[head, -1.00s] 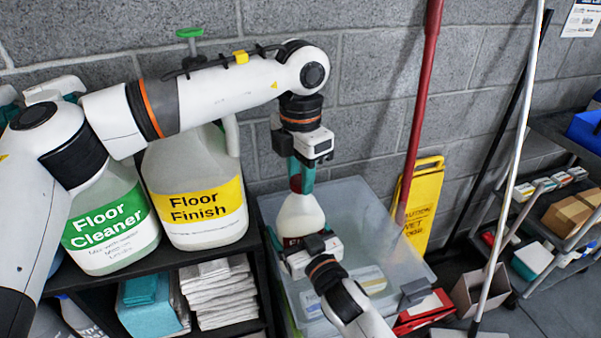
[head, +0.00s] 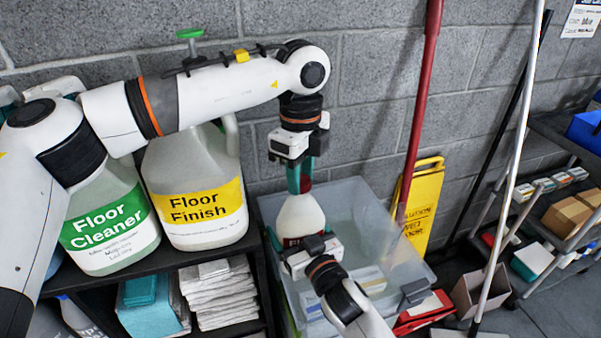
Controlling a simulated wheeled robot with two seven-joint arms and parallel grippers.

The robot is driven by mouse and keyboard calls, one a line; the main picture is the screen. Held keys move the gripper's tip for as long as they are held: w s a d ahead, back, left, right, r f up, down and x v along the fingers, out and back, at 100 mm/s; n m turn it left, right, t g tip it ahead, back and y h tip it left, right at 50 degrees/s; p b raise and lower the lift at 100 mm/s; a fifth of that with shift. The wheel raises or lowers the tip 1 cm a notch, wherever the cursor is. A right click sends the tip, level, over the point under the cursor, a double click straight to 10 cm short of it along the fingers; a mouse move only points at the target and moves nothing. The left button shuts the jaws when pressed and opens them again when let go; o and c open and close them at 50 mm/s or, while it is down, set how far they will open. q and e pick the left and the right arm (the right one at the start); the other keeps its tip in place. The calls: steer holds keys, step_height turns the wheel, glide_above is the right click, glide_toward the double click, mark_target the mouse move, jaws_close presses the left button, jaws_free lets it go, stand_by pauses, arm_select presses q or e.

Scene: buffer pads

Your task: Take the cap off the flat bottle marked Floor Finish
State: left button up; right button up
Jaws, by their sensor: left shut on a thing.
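A small white bottle (head: 300,217) with a red label, mostly hidden and unreadable, is upright over a clear tub. My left gripper (head: 300,180) points straight down with teal fingers shut on its red cap (head: 306,186), which sits at the bottle's neck. My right gripper (head: 311,250) comes up from below and is at the lower body of the bottle, holding it; its fingertips are largely hidden. A big jug with a yellow Floor Finish label (head: 200,205) stands on the shelf at left, behind my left arm.
A Floor Cleaner jug (head: 108,232) stands beside the Floor Finish jug on the dark shelf (head: 215,258). The clear tub (head: 360,215) is below the bottle. A yellow wet-floor sign (head: 420,205), a red pole (head: 419,100) and a white pole (head: 517,140) stand to the right.

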mark_target(301, 180)
arm_select(q)
steer(key=shift+n, duration=0.4)
arm_select(e)
steer(key=shift+f, duration=0.1)
arm_select(q)
steer(key=shift+r, duration=0.15)
steer(key=shift+r, duration=0.95)
steer(key=shift+r, duration=2)
arm_select(e)
steer(key=o, duration=1.6)
steer(key=shift+o, duration=0.2)
